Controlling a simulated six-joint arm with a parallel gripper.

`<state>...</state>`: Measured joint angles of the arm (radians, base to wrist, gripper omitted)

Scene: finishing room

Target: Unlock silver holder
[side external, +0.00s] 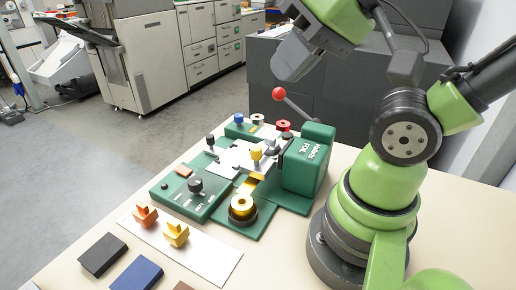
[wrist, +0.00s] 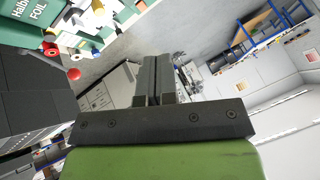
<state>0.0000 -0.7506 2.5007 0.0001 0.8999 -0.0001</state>
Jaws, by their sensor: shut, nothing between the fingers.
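The green foil machine (side external: 307,165) stands on the table, with a silver-grey plate and holder area (side external: 240,157) in its middle. A yellow knob (side external: 256,153) stands on that area. I cannot tell which silver part is the holder or whether it is locked. A lever with a red ball (side external: 279,93) rises at the machine's back. My gripper (side external: 290,68) is above and behind the machine, apart from it. In the wrist view its dark fingers (wrist: 152,75) are together and empty, and part of the machine (wrist: 28,25) shows at upper left.
A gold roll (side external: 242,206) sits at the machine's front. Blue (side external: 239,118), white (side external: 257,119) and red (side external: 283,126) pieces stand at its back. Dark (side external: 103,254) and blue (side external: 137,274) blocks lie in front.

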